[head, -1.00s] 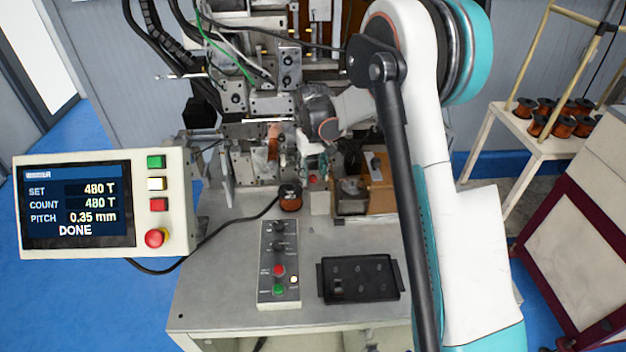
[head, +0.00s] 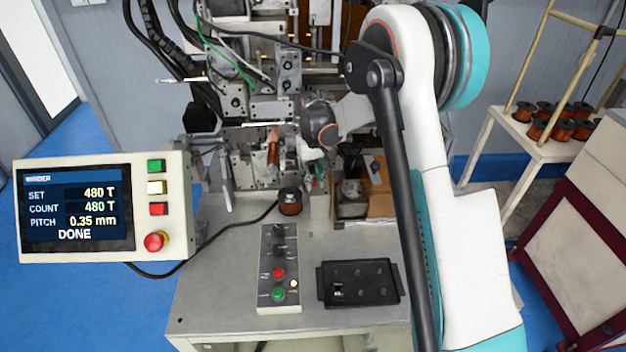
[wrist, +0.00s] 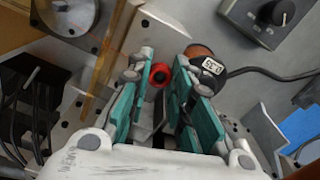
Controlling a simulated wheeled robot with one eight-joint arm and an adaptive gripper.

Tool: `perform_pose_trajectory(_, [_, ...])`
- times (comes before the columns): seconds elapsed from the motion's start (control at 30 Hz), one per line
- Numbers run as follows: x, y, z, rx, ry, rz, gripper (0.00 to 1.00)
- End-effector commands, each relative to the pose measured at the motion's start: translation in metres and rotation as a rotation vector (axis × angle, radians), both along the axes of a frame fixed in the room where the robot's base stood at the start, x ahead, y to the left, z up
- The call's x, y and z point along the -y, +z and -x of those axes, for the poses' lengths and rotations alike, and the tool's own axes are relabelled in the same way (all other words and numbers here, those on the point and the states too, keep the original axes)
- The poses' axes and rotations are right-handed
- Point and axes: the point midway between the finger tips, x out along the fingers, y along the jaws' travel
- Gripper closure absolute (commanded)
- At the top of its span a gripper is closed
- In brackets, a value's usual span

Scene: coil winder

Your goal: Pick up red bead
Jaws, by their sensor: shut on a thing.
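The red bead (wrist: 160,75) shows in the wrist view as a small red ring with a dark hole, between the tips of my gripper's teal fingers. My gripper (wrist: 157,82) is shut on it. In the head view my gripper (head: 313,176) is at the machine's front, above the back of the grey bench. The bead cannot be made out clearly there, as the fingers and hand cover that spot.
A copper wire spool (head: 290,201) stands on the bench just left of my gripper. An open brown box (head: 378,190) is to the right. A switch panel (head: 279,268) and black tray (head: 358,283) lie nearer. The winder display (head: 76,206) reads DONE.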

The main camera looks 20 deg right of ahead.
Motion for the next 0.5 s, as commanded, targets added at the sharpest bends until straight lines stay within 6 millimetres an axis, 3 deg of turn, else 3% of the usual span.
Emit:
perform_pose_trajectory(0.27, [0.000, 0.028, 0.000, 0.000, 0.000, 0.000, 0.87])
perform_pose_trajectory(0.5, [0.000, 0.086, 0.000, 0.000, 0.000, 0.000, 0.87])
